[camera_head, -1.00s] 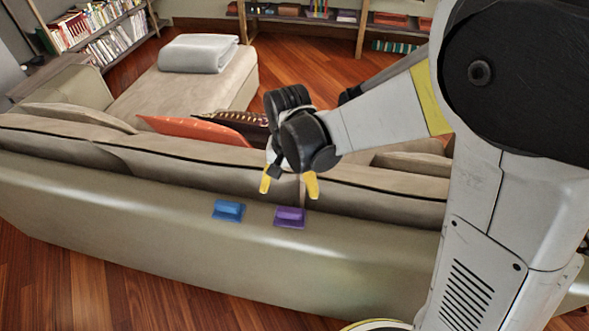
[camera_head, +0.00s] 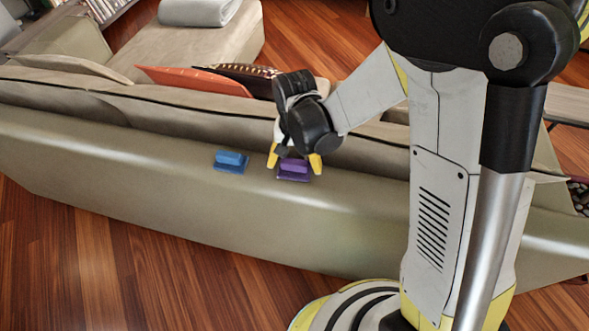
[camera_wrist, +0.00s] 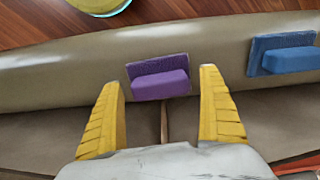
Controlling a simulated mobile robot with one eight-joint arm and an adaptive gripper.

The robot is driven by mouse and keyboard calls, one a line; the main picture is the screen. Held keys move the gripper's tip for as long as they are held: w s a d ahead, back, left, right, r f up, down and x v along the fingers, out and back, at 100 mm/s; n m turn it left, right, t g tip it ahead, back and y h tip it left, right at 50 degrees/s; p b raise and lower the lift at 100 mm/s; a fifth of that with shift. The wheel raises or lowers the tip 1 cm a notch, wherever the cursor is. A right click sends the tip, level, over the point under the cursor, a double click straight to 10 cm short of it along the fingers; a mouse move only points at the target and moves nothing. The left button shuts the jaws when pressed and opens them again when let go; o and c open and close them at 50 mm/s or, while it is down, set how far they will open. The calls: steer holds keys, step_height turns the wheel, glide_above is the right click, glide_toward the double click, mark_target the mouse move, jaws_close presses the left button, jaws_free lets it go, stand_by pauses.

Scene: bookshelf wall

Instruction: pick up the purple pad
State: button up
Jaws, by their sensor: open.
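The purple pad (camera_head: 293,169) lies on top of the sofa's back, with a raised block on a flat base. My gripper (camera_head: 294,165) is over it in the head view, its yellow fingers open to either side of the pad and partly overlapping it. In the wrist view the purple pad (camera_wrist: 159,78) sits ahead of the gap between the open fingers (camera_wrist: 163,80), a little nearer the left fingertip. Nothing is held. Whether a finger touches the pad cannot be told.
A blue pad (camera_head: 231,162) lies on the sofa back to the left of the purple one; it also shows at the right of the wrist view (camera_wrist: 284,53). The sofa back (camera_head: 120,145) is otherwise clear there. Orange (camera_head: 190,80) and dark patterned cushions lie behind it.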

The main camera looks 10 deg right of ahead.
mark_target(294, 162)
steer(key=shift+c, duration=0.3)
steer(key=c, duration=1.2)
steer(key=shift+r, duration=0.15)
step_height(294, 162, up, 4)
steer(key=shift+r+p, duration=0.1)
steer(key=shift+p, duration=1.1)
steer(key=s+d+r+p, duration=0.3)
steer(key=s+d+r, duration=0.2)
steer(key=d, duration=0.5)
steer(key=shift+s+d+r+p, duration=0.15)
steer(key=shift+s+r+p, duration=0.2)
steer(key=shift+r, duration=0.45)
